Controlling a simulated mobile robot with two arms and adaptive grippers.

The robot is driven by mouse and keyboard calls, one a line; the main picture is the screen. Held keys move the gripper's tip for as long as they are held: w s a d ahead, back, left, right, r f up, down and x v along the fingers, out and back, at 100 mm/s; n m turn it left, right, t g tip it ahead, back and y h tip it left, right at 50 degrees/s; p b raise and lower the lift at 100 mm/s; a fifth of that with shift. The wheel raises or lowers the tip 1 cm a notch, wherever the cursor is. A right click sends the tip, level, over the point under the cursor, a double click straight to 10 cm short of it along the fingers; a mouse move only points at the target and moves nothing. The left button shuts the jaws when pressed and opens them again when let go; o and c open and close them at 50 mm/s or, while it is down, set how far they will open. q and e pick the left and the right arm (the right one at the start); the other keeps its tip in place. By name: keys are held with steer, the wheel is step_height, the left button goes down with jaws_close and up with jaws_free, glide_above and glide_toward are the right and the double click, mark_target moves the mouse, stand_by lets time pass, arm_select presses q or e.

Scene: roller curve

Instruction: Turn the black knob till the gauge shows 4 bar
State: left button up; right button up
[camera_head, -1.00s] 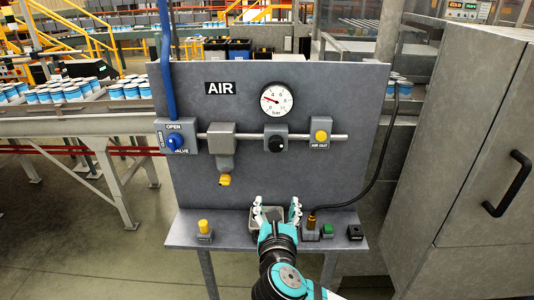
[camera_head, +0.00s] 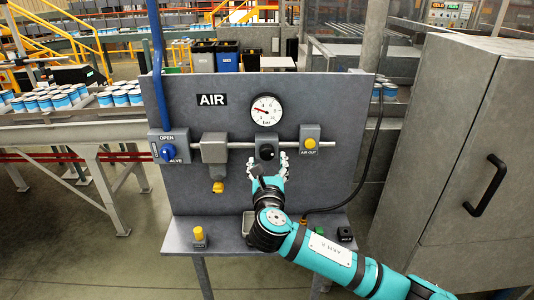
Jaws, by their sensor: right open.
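The black knob (camera_head: 267,152) sits on a grey regulator block on the pipe in the middle of the panel. The round white gauge (camera_head: 266,110) is right above it. Its red needle points left and slightly up, near the low end, at roughly 2. My right gripper (camera_head: 267,163) is open at the knob, with one white finger on its left and one on its right. I cannot tell whether the fingers touch it. My left gripper is not in view.
A blue open/closed valve (camera_head: 167,152) is at the panel's left, with a yellow-tipped filter (camera_head: 215,152) beside it. A yellow air-out button (camera_head: 310,143) is close right of the knob. A shelf (camera_head: 180,240) runs below, and a grey cabinet (camera_head: 440,150) stands right.

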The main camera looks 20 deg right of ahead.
mark_target(267, 156)
steer(key=shift+x, duration=1.65)
steer(key=c, duration=1.1)
